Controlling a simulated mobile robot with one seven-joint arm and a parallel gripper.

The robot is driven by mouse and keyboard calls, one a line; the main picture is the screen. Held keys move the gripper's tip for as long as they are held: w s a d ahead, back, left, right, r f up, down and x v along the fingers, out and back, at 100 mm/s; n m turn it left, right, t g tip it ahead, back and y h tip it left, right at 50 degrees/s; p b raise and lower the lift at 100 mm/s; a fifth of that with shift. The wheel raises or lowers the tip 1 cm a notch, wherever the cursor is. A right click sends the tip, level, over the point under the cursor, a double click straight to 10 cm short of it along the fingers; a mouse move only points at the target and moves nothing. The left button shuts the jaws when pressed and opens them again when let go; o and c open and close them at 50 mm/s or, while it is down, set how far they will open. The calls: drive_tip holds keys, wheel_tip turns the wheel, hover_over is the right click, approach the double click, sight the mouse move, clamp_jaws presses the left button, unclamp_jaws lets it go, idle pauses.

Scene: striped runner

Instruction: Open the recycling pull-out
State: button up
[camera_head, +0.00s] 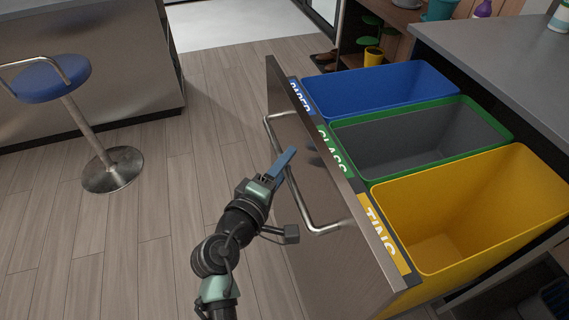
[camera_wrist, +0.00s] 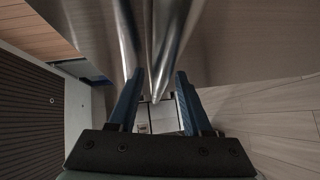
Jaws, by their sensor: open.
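The recycling pull-out (camera_head: 318,205) stands extended from under the counter in the head view. It holds a blue bin labelled PAPER (camera_head: 380,88), a grey bin with a green rim labelled GLASS (camera_head: 420,140), and a yellow bin labelled TINS (camera_head: 470,220). All three bins look empty. A metal bar handle (camera_head: 302,190) runs along its brown front. My gripper (camera_head: 287,158) is at the handle, with blue fingers. In the wrist view the fingers (camera_wrist: 158,95) are apart, with the shiny handle bar (camera_wrist: 160,50) ahead and between them. I cannot tell whether they touch it.
A blue-seated bar stool (camera_head: 75,100) stands on the wood floor at the left, beside a metal-sided island (camera_head: 90,60). The grey counter (camera_head: 500,50) is above the pull-out at the right. Floor between stool and pull-out is clear. Potted plants (camera_head: 374,55) stand on a shelf behind.

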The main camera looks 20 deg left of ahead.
drive_tip(key=s+a+r+p, duration=0.1)
drive_tip(key=s, duration=1.1)
drive_tip(key=shift+s+a+r, duration=0.35)
drive_tip(key=shift+a+r, duration=0.05)
